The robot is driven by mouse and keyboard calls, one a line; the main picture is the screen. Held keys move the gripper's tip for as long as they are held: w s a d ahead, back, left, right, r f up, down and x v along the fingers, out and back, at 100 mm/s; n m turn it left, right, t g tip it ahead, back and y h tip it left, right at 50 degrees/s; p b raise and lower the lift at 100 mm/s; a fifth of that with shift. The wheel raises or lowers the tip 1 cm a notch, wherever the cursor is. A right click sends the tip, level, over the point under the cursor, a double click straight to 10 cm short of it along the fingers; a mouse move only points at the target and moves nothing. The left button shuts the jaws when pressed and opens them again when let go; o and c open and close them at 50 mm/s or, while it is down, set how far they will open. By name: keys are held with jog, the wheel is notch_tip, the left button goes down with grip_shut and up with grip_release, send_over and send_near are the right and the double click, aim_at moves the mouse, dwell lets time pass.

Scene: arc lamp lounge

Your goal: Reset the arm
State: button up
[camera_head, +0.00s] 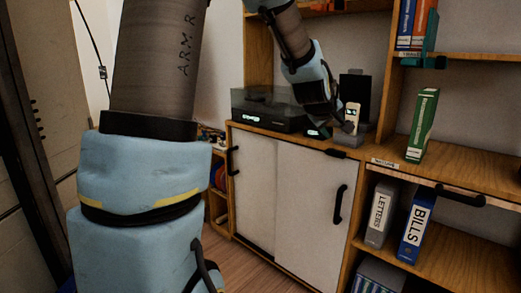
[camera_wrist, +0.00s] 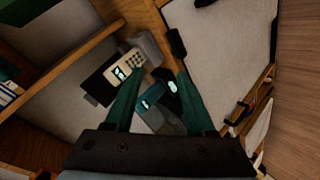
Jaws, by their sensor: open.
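My gripper (camera_head: 335,118) hangs at the end of my arm over the cabinet top, close to a phone. In the wrist view my gripper (camera_wrist: 155,78) shows two dark green fingers spread apart. A pale cordless phone (camera_head: 352,117) with a lit screen stands on a grey base; in the wrist view the phone (camera_wrist: 125,68) lies just beyond the left fingertip. A dark device with small lit displays (camera_wrist: 154,96) shows between the fingers, and nothing looks gripped. Its gap to the fingers is hard to tell.
A black player with a lit display (camera_head: 262,112) sits left of my gripper on the cabinet (camera_head: 300,190). Shelf uprights stand close on the right. A green binder (camera_head: 422,125) stands on the right shelf, with Letters (camera_head: 380,213) and Bills (camera_head: 415,226) binders below.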

jog(key=s+a+f+m+g+y, duration=0.25)
jog(key=s+a+f, duration=0.25)
jog(key=s+a, duration=0.3)
jog(key=s+a+f+m+g+y, duration=0.1)
jog(key=s+a+f+g+y, duration=0.3)
jog(key=a, duration=0.7)
jog(key=s+a+f+m+g+h, duration=0.1)
jog(key=s+a+f, duration=0.5)
jog(key=s+a, duration=0.25)
notch_tip(320, 180, up, 18)
jog(key=p, duration=1.8)
jog(key=shift+w+a+f, duration=0.25)
jog(key=shift+w, duration=0.15)
jog(key=shift+m+y, duration=0.25)
